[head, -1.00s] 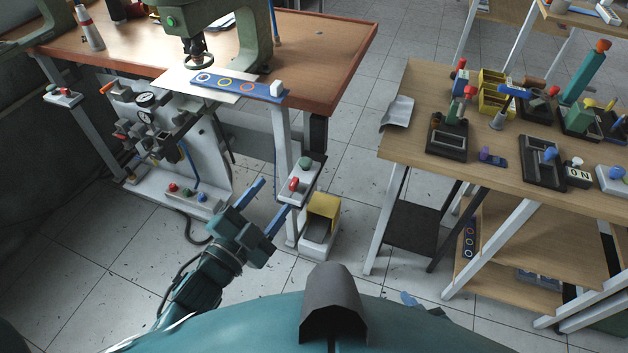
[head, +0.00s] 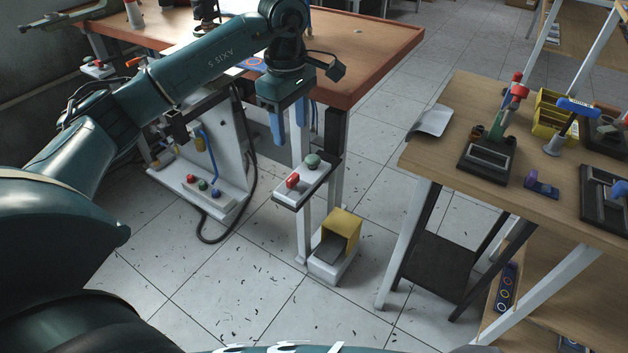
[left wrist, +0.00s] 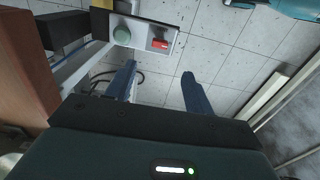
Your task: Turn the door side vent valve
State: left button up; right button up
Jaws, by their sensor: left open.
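A pale control box (head: 305,185) on a white post carries a red handle (head: 292,181) and a round green button (head: 313,160). I cannot tell for sure whether this red handle is the door side vent valve. In the left wrist view the red handle (left wrist: 160,44) and green button (left wrist: 122,34) show beyond the fingers. My left gripper (head: 289,122) is open and empty, its blue fingers pointing down, above the box in the picture and apart from it. Its spread fingers also show in the left wrist view (left wrist: 159,75). My right gripper is not in view.
A similar box (head: 98,68) stands at the far left. My left arm partly hides the press table (head: 385,50) and pneumatic panel. A yellow-covered pedal (head: 342,230) stands on the floor below the box. A wooden bench (head: 440,125) with fixtures is at right.

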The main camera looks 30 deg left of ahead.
aim_at(293, 177)
pick_arm(q)
notch_tip(293, 177, down, 13)
jog(key=shift+a+r+b, duration=0.1)
jog(key=shift+a+b, duration=0.05)
jog(key=shift+b, duration=0.15)
jog(key=c, duration=1)
